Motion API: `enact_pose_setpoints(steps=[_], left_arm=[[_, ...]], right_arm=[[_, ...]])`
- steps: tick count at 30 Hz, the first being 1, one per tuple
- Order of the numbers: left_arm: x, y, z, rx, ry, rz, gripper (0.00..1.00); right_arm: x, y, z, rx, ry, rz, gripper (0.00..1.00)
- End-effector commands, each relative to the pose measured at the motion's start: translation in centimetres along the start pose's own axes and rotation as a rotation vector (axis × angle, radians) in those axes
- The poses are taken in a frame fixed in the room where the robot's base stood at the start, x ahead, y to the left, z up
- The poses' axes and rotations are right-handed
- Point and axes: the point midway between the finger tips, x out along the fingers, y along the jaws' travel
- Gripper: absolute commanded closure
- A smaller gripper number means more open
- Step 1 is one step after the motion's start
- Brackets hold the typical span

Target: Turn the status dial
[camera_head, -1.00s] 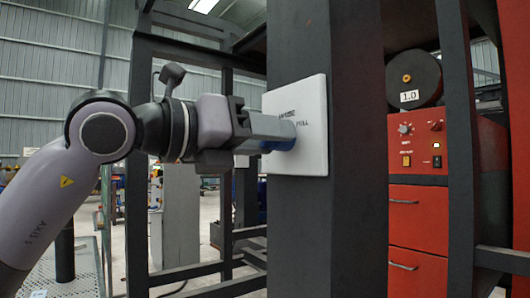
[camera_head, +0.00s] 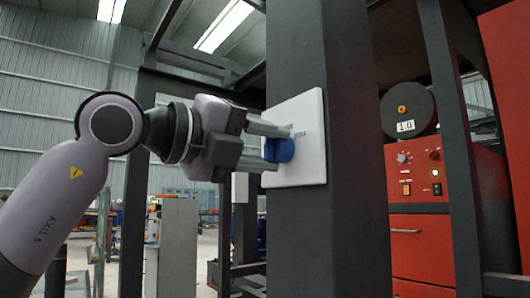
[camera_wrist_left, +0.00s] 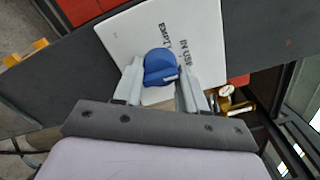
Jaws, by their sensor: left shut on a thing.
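The status dial is a blue knob (camera_head: 284,150) on a white square plate (camera_head: 308,165), mounted on a dark grey post. My left gripper (camera_head: 279,149) reaches it from the left, its two grey fingers one above the other, shut on the knob. In the left wrist view, the blue knob (camera_wrist_left: 160,66) sits between the fingertips (camera_wrist_left: 158,80), with its ridge lying roughly across from finger to finger. My right gripper is not in view.
The dark post (camera_head: 345,230) rises just behind the plate. A red cabinet (camera_head: 415,255) with knobs and a black reel (camera_head: 402,95) marked 1.0 stand to the right. Dark frame bars (camera_head: 140,200) stand behind my left arm. A grey cabinet (camera_head: 178,240) stands further back.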

Motion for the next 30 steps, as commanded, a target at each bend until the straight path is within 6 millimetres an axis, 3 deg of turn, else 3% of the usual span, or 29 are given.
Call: enact_pose_setpoints(steps=[16,17,18,19,30], left_arm=[[0.04,0.06,-0.10,-0.024,0.003,0.002,0.89],[0.04,0.06,-0.10,-0.024,0.003,0.002,0.53],[0.04,0.06,-0.09,-0.024,0.003,0.002,0.40],[0.04,0.06,-0.09,-0.023,0.002,0.002,0.34],[-0.62,0.05,-0.02,-0.022,0.000,0.000,0.34]], right_arm=[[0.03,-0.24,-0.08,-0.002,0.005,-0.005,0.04],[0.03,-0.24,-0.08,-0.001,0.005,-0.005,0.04],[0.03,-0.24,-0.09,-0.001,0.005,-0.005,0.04],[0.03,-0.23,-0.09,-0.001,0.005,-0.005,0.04],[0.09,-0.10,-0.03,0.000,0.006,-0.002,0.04]])
